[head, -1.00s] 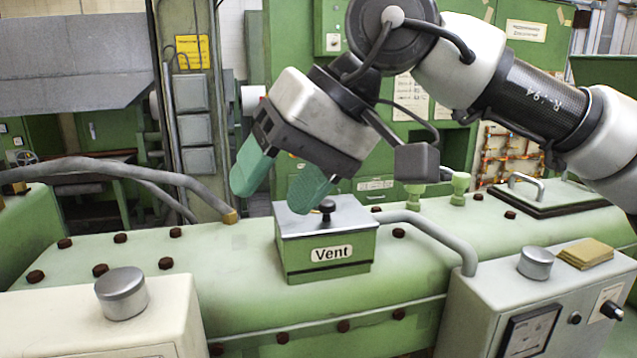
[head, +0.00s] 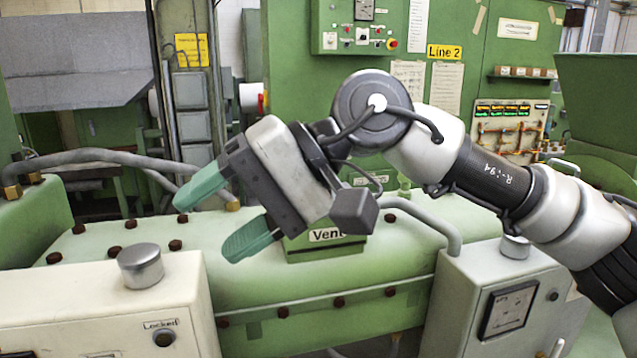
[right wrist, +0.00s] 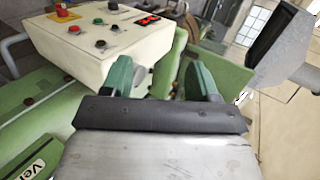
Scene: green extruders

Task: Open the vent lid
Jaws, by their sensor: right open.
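The vent box (head: 325,249) is a small green box with a "Vent" label, standing on the long green machine body (head: 400,262). My right gripper (head: 212,224) has green fingers spread apart with nothing between them. It hangs in front and to the left of the box, and my wrist hides the grey lid and its knob in the head view. In the right wrist view the open fingers (right wrist: 162,78) point away from the box, towards a cream control panel. A corner of the vent box (right wrist: 38,160) shows at the lower left there. My left gripper is not in view.
A cream cabinet (head: 100,300) with a silver cap and a "Locked" switch stands at front left. A gauge cabinet (head: 490,300) stands at front right. A grey pipe (head: 430,222) curves past the box's right side. The control panel (right wrist: 90,45) in the wrist view carries several buttons.

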